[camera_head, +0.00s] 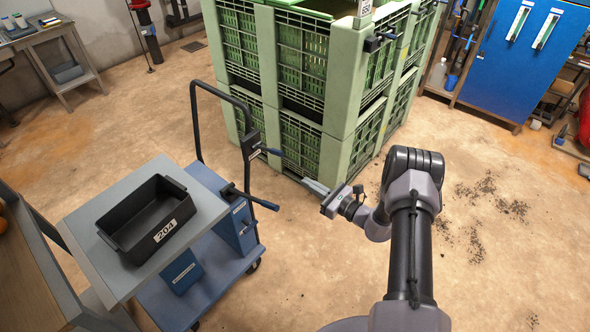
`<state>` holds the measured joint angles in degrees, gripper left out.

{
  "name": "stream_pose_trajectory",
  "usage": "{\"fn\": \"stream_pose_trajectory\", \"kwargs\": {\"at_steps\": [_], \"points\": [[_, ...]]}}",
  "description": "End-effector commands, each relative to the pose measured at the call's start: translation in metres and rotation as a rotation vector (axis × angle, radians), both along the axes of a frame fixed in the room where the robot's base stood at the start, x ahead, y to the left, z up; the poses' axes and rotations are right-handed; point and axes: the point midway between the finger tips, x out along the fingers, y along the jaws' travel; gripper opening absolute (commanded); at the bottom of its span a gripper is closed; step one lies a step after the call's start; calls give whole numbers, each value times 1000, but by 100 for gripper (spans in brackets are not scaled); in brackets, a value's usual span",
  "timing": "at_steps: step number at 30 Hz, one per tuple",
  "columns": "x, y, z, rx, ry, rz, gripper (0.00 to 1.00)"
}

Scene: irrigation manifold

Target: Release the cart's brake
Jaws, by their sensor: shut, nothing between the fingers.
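The cart (205,285) is a blue platform trolley with a black tubular handle frame (193,120), standing left of my arm. A lever with a blue tip (272,151) sticks out to the right from a dark housing on the frame's right upright. A second lever with a dark blue grip (262,202) reaches right from the top of a blue box (237,229) on the deck. I cannot read the labels to tell which is the brake. My gripper (308,183) is shut and empty, pointing left, to the right of both levers and apart from them.
A black bin marked 204 (150,218) sits on a grey top (95,232) at the cart's left. Stacked green crates (345,80) stand just behind my gripper. A blue cabinet (512,75) stands at the back right. The floor right of my arm is mostly clear.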

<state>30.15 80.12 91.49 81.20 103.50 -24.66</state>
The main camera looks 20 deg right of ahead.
Motion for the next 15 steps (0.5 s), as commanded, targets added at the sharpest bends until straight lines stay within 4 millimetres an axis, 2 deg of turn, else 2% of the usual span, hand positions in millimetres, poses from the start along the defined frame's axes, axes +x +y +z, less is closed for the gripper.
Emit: {"fn": "stream_pose_trajectory", "kwargs": {"at_steps": [13, 15], "points": [[75, 57, -4, -2, -3, 4, 0], [77, 57, 13, -2, -3, 1, 0]]}}
